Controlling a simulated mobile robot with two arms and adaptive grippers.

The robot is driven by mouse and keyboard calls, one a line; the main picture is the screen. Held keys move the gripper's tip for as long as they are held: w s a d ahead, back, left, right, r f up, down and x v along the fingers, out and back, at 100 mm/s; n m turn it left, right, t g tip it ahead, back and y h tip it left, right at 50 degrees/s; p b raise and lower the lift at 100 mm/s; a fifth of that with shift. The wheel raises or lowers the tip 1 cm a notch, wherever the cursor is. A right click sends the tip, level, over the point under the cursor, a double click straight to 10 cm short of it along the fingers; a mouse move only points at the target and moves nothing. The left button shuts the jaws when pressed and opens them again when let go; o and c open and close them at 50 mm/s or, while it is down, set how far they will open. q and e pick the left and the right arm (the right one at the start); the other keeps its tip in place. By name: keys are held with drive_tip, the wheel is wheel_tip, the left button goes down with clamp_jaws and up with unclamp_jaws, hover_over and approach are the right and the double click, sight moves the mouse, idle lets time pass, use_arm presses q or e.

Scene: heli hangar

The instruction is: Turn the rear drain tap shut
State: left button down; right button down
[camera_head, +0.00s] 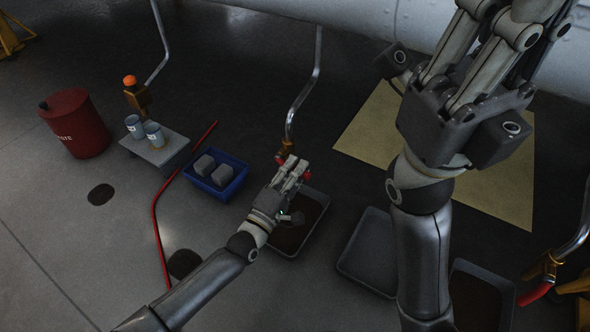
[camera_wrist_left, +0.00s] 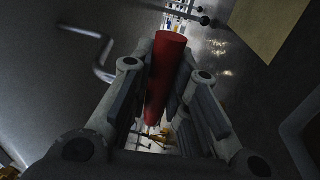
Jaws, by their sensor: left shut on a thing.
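A brass drain tap (camera_head: 288,147) hangs at the lower end of a bent metal pipe in the middle of the head view. Its red handle (camera_head: 306,175) shows beside my left gripper (camera_head: 292,167). In the left wrist view the red handle (camera_wrist_left: 166,72) is a long bar between the two fingers, and the gripper is shut on it. The fingers hide part of the handle and tap. My right gripper (camera_head: 498,38) is large and close to the head camera at the upper right; its finger gap is unclear.
A dark drip tray (camera_head: 318,200) lies below the tap. A grey tray (camera_head: 350,265) is to its right. Another tap with a red handle (camera_head: 537,293) is at the far right. A blue crate (camera_head: 232,188), a red bin (camera_head: 80,125) and a red hose (camera_head: 157,215) are on the left.

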idle(0.3)
use_arm(q)
drive_tip(key=c, duration=1.4)
unclamp_jaws()
drive_tip(key=shift+a, duration=0.1)
drive_tip(key=shift+o, duration=0.2)
drive_tip(key=v, duration=1.2)
